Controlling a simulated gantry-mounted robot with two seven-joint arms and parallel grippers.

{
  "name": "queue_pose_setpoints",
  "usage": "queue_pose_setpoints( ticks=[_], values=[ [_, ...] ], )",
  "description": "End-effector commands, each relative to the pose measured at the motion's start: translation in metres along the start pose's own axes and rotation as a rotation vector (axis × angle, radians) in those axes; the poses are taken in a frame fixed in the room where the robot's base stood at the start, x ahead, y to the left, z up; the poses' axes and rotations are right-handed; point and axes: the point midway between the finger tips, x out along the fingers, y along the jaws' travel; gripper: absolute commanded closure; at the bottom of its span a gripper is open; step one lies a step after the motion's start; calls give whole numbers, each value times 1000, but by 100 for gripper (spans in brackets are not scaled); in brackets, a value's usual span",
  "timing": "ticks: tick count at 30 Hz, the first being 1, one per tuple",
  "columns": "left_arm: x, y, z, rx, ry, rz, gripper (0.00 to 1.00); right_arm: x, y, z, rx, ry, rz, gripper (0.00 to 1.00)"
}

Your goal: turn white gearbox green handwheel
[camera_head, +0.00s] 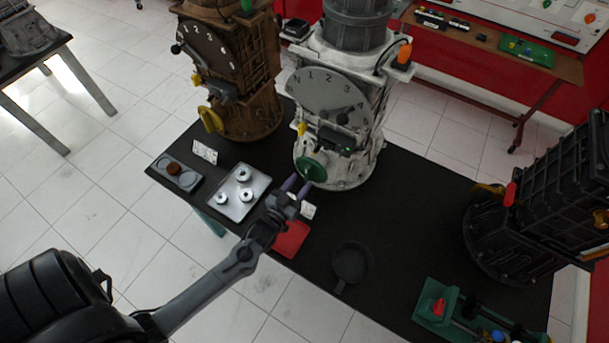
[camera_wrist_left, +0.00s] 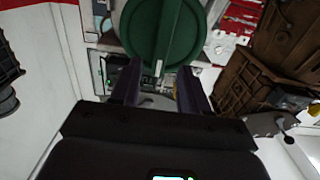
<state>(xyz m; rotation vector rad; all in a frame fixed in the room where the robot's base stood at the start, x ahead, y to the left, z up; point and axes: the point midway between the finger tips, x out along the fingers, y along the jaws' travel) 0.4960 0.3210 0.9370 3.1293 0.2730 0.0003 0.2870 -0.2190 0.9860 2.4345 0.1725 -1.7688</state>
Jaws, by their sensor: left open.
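The white gearbox (camera_head: 345,97) stands upright at the back of the black table. Its green handwheel (camera_head: 312,170) sits low on its front left side. My left gripper (camera_head: 296,184) is open just in front of and below the handwheel in the head view. In the left wrist view the handwheel (camera_wrist_left: 163,30) fills the top middle, beyond the two spread fingers of my left gripper (camera_wrist_left: 160,88). Nothing is held between the fingers. Whether a fingertip touches the wheel rim I cannot tell. My right gripper is not in view.
A brown gearbox (camera_head: 245,75) stands left of the white one. A silver tray (camera_head: 236,208) with metal rings, a red block (camera_head: 291,240) and a dark round pan (camera_head: 351,262) lie on the table. A black gearbox (camera_head: 535,205) is at the right.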

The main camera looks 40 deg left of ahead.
Motion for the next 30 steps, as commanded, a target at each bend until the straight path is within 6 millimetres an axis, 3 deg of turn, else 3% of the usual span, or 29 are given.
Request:
queue_pose_setpoints(
  ticks=[3, 9, 21, 30],
  values=[
    [18, 0, -1, 1, 2, 0, 55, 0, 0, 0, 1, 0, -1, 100],
    [34, 0, 0, 1, 1, -1, 55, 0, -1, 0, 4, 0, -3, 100],
    [39, 0, 0, 1, 0, -1, 55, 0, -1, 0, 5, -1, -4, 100],
    [39, 0, 0, 1, 0, -1, 100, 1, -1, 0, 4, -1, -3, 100]
  ],
)
